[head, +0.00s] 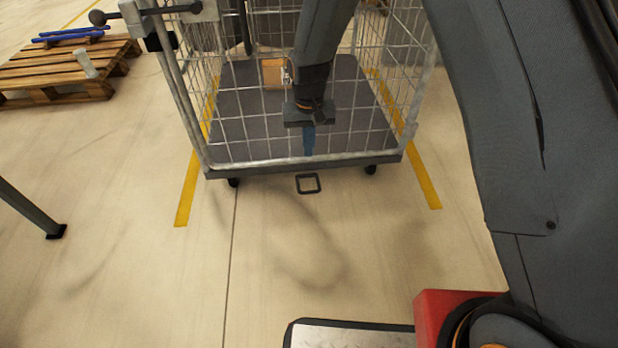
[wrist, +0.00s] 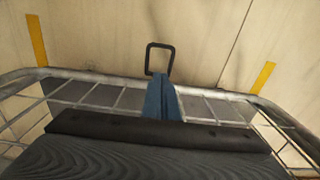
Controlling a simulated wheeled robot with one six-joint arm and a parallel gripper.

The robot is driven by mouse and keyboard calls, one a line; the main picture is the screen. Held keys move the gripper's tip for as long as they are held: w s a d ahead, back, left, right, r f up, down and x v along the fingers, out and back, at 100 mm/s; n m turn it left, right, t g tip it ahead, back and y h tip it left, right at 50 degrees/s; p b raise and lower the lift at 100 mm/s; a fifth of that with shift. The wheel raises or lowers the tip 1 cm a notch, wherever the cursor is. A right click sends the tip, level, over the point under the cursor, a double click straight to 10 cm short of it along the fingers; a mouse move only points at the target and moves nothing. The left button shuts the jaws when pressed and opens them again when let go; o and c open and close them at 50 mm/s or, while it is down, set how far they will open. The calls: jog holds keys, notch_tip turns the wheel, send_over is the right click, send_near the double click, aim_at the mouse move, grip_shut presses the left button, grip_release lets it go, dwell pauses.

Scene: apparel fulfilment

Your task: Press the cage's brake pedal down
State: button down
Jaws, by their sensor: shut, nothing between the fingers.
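The roll cage (head: 208,160) is a silver wire-mesh frame on a dark base with small castors. Its brake pedal is a black square loop (head: 308,184) sticking out low at the middle of the near edge, just above the floor. The pedal also shows in the wrist view (wrist: 149,60), just beyond the fingertips. My gripper (head: 308,152) has blue fingers pressed together, pointing down, with nothing between them. In the head view it is above the pedal. In the wrist view the fingertips (wrist: 160,78) overlap the pedal's near end; I cannot tell whether they touch it.
A small cardboard box (head: 273,73) lies on the cage deck. Yellow floor lines (head: 187,192) flank the cage. A wooden pallet (head: 60,70) with blue bars stands at the far left. A dark leg (head: 30,208) stands at the left edge. The floor before the cage is clear.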

notch_tip(320, 180, down, 13)
jog(key=s+b, duration=0.2)
jog(key=b, duration=0.5)
jog(key=shift+d+f, duration=0.2)
